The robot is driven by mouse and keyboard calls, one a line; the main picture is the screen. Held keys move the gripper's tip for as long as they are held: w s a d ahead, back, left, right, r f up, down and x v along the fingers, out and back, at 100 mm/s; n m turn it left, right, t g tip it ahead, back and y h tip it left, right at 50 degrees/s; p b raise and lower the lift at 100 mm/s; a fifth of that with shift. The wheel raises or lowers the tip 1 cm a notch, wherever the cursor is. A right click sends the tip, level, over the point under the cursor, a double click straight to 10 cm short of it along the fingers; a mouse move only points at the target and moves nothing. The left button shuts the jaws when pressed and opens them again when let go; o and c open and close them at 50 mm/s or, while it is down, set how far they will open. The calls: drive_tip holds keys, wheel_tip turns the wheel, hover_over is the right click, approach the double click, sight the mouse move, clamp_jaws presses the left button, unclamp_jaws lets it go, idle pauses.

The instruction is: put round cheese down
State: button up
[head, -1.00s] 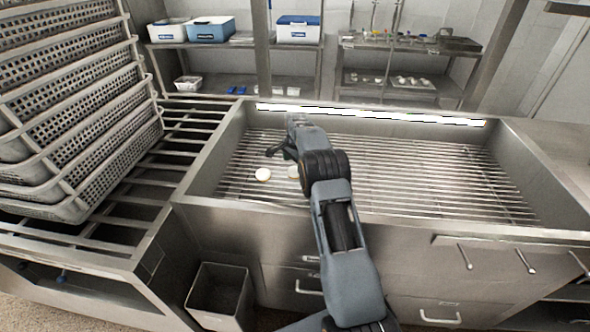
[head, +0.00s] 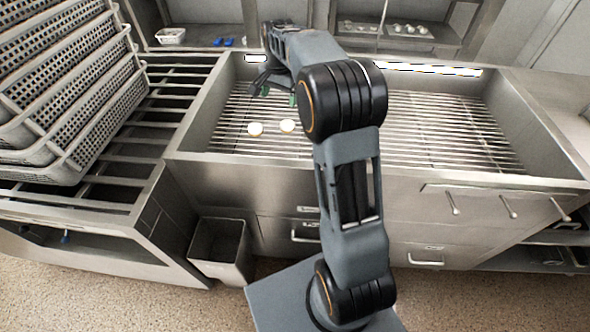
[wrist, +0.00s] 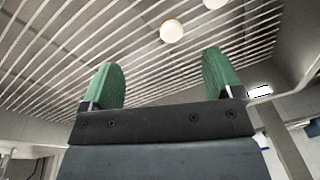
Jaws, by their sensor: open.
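Two pale round cheeses lie on the slatted rack of the metal basin. The left cheese (head: 255,129) and the right cheese (head: 287,125) sit a short way apart near the basin's front left; I cannot tell which one the task means. The wrist view shows one cheese (wrist: 171,30) beyond the fingers and part of the other (wrist: 215,3) at the top edge. My gripper (head: 277,90) is over the left part of the basin, behind the cheeses. Its green fingers (wrist: 165,82) are wide apart with nothing between them.
The basin's front rim (head: 240,159) stands between my base and the rack (head: 440,130). Stacked perforated baskets (head: 70,90) rise at the left. A bin (head: 219,245) stands on the floor in front. The rack's right side is clear.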

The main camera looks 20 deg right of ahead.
drive_tip(key=s+a+n, duration=0.2)
drive_tip(key=s+n, duration=0.1)
drive_tip(key=s, duration=0.6)
drive_tip(key=s+a+f+n+t, duration=0.1)
drive_tip(key=s+a+n, duration=0.1)
drive_tip(key=s, duration=0.7)
drive_tip(key=s+a+f+n, duration=0.1)
drive_tip(key=s+a+n, duration=0.2)
drive_tip(key=s, duration=0.6)
drive_tip(key=shift+s+f+n, duration=0.15)
drive_tip(key=shift+s+n, duration=0.1)
drive_tip(key=shift+n, duration=0.65)
